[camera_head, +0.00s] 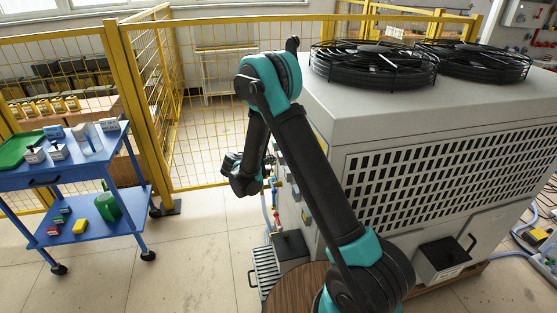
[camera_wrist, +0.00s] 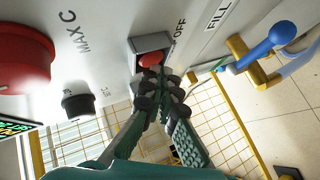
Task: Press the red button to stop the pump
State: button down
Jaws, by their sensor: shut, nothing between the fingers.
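The red button (camera_wrist: 151,60) shows in the wrist view, set in a dark square housing on a light grey panel beside the word OFF. My gripper (camera_wrist: 162,88) is shut and empty. Its dark fingertips are right beside the button in the picture and overlap the lower edge of its housing. I cannot tell whether they touch the button. In the head view the panel face and the button are hidden, and the arm's end hangs at the left side of the large grey machine (camera_head: 440,120).
In the wrist view, a big red knob (camera_wrist: 22,62) and a small black knob (camera_wrist: 78,103) sit left of the button. A blue-handled valve (camera_wrist: 268,42) is at right. A yellow fence (camera_head: 210,130) and blue cart (camera_head: 75,172) stand left of the machine.

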jog(key=shift+w+d, duration=0.1)
jog(key=shift+d, duration=0.4)
dwell(0.6)
dwell(0.3)
jog(key=shift+a, duration=0.85)
jog(key=shift+a, duration=0.1)
jog(key=shift+s+a, duration=0.2)
jog(key=shift+a, duration=0.6)
jog(key=shift+s+a, duration=0.25)
jog(key=shift+a, duration=0.55)
jog(key=shift+s+a, duration=0.2)
jog(key=shift+a, duration=0.6)
jog(key=s+a, duration=0.2)
jog(key=a, duration=0.8)
jog(key=shift+a, duration=0.4)
jog(key=shift+s, duration=0.15)
